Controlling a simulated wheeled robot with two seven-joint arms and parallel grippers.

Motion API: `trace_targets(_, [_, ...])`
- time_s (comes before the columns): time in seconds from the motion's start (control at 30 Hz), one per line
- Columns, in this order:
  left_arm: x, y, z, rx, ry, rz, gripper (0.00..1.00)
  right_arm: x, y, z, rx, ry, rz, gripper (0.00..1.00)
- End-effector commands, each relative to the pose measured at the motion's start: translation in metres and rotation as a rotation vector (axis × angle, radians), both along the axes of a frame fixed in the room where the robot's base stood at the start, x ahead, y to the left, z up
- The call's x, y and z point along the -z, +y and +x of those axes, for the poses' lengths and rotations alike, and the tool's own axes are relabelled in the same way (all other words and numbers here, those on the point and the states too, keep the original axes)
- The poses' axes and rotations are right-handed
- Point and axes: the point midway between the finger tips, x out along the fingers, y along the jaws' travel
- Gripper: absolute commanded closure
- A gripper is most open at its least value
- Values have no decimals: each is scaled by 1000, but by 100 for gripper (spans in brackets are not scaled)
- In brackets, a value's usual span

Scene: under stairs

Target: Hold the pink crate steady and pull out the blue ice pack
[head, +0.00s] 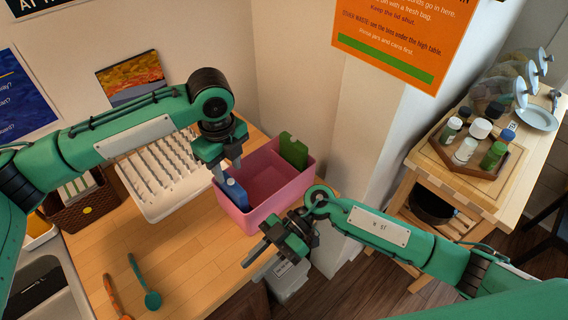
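The pink crate (258,216) stands on the wooden counter near its right edge. The blue ice pack (236,195) stands upright at the crate's left end, with its top showing above the rim. My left gripper (229,172) points down just above the blue pack, its fingers apart; whether they touch the pack is unclear. A green ice pack (293,150) stands at the crate's far right end. My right gripper (261,241) is open and empty in front of the crate's near side, fingers pointing left, apart from the wall as far as I can see.
A white drying rack (160,205) lies left of the crate, with a brown basket (88,204) beyond it. A teal spoon (150,296) and an orange utensil (113,296) lie at the front. A wooden trolley (432,160) with bottles stands right. The counter's middle is clear.

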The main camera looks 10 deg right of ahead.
Motion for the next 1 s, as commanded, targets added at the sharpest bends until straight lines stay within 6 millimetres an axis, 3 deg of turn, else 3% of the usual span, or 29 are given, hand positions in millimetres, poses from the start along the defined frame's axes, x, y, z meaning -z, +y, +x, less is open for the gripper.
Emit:
trace_targets(0.4, [0,0,0,0,0,0,64,-72,-82,111,-180,-477,-408,71])
trace_targets(0.5, [0,0,0,0,0,0,64,-88,-92,132,-197,-566,-537,71])
trace_targets(0.8, [0,0,0,0,0,0,64,-109,-84,169,-190,-758,-885,71])
trace_targets(1.0, [0,0,0,0,0,0,64,-113,-81,177,-171,-808,-976,71])
